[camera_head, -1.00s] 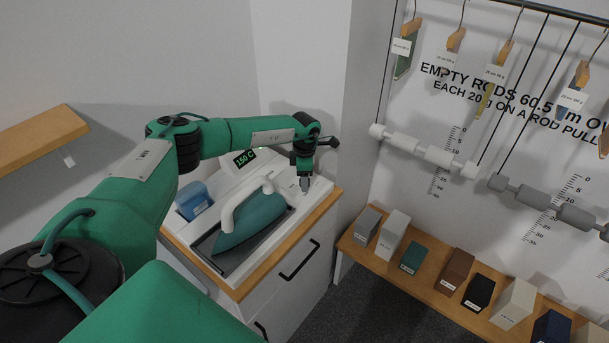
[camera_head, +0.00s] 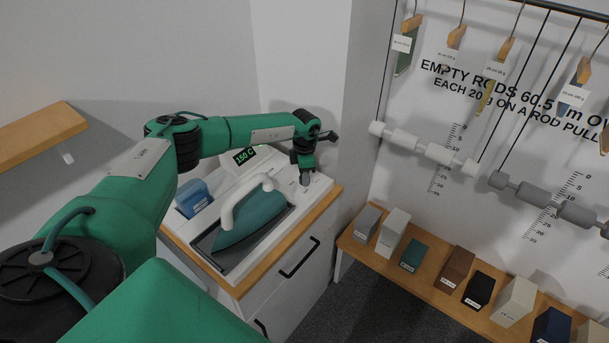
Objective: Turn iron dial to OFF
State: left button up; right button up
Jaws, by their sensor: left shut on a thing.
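The teal iron (camera_head: 250,220) with a white handle rests on its dark plate on the white-topped cabinet. A small display (camera_head: 244,156) behind it reads 150 C. My left gripper (camera_head: 305,180) points down at the back right corner of the white top, right of the iron. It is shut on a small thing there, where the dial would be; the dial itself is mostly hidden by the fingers. My right gripper is not in view.
A wooden shelf (camera_head: 40,137) is on the left wall. A low bench (camera_head: 430,285) with several coloured blocks and hanging rods stand at the right. The grey wall is close behind the cabinet.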

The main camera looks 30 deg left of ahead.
pick_arm(q)
jog(key=n, duration=0.4)
jog(key=shift+n+b, duration=0.3)
jog(key=shift+b, duration=0.1)
jog(key=n, duration=1.3)
jog(key=shift+r, duration=0.1)
jog(key=n, duration=0.5)
jog(key=shift+p, duration=0.35)
jog(key=n+p, duration=0.1)
jog(key=n, duration=0.2)
jog(key=shift+r+n, duration=0.1)
jog(key=shift+n, duration=0.2)
jog(key=n+p, duration=0.1)
jog(key=n, duration=0.3)
jog(key=shift+n+p, duration=0.3)
jog(key=shift+w+n+p, duration=0.1)
jog(key=shift+n+p, duration=0.6)
jog(key=shift+n, duration=1)
